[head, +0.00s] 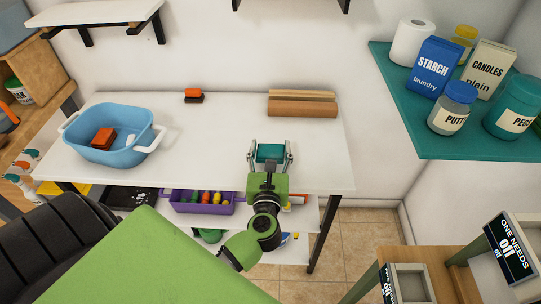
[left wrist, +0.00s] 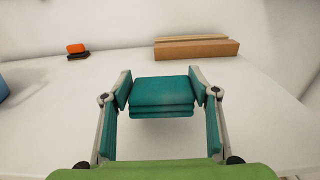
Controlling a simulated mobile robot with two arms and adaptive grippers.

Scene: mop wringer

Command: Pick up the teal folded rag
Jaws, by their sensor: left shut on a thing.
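The teal folded rag (head: 270,152) is between the fingers of my left gripper (head: 270,158), over the front right part of the white table. In the left wrist view the rag (left wrist: 163,92) shows as a stack of folded layers. The fingers of my left gripper (left wrist: 163,95) press on its left and right sides. A shadow lies on the table below the rag, and it looks slightly raised. My right gripper is not in view.
On the white table (head: 215,130) a blue basin (head: 105,150) holds an orange-red block (head: 103,138). An orange and dark block (head: 194,95) and a brown wooden block (head: 303,107) sit at the back. A teal shelf (head: 400,125) with jars and boxes is at right.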

